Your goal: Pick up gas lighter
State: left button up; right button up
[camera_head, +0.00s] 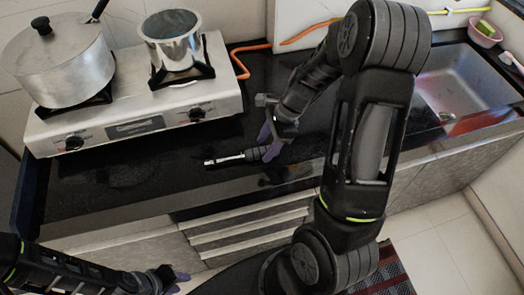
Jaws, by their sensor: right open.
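The gas lighter (233,158) lies on the black countertop in front of the stove. It has a silver rod pointing left and a dark handle (254,154) at its right end. My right gripper (267,143), with purple fingertips, is open and right at the handle end of the lighter. One fingertip overlaps the end of the handle in the picture, and I cannot tell whether they touch. My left gripper (177,279) is low at the bottom edge, away from the counter top, and its jaw opening is not clear.
A gas stove (130,122) stands behind the lighter, with a large lidded pot (60,65) and a small steel pot (172,40) on it. An orange hose (243,65) runs behind. A sink (455,85) is at the right. The countertop (110,185) left of the lighter is clear.

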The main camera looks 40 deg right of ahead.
jog(key=shift+x, duration=0.9)
grip_shut()
dwell(0.4)
